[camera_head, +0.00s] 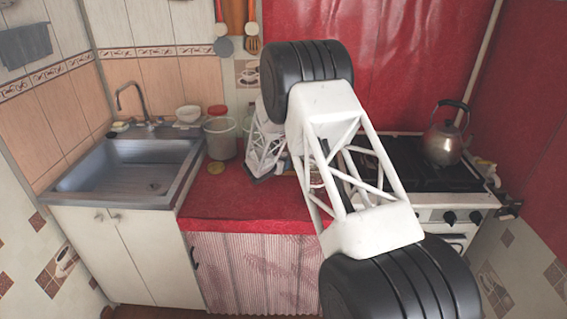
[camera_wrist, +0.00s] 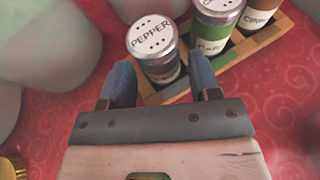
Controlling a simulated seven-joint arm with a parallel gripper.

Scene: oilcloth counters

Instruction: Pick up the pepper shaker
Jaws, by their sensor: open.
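The pepper shaker (camera_wrist: 154,42) shows in the wrist view with its silver lid up, marked PEPPER. It stands at the left end of a small wooden rack (camera_wrist: 268,42). My gripper (camera_wrist: 164,76) is open, with one blue finger on the left of the shaker and one on the right. I cannot tell whether either finger touches it. In the head view my white arm reaches over the red counter and covers most of the rack area, so I cannot make out the shaker there.
A green-labelled jar (camera_wrist: 216,32) and another labelled jar (camera_wrist: 262,14) stand beside the shaker in the rack. Pale containers (camera_head: 221,138) stand left of my arm. The sink (camera_head: 130,165) is at left, the stove with a kettle (camera_head: 444,143) at right. The front counter is clear.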

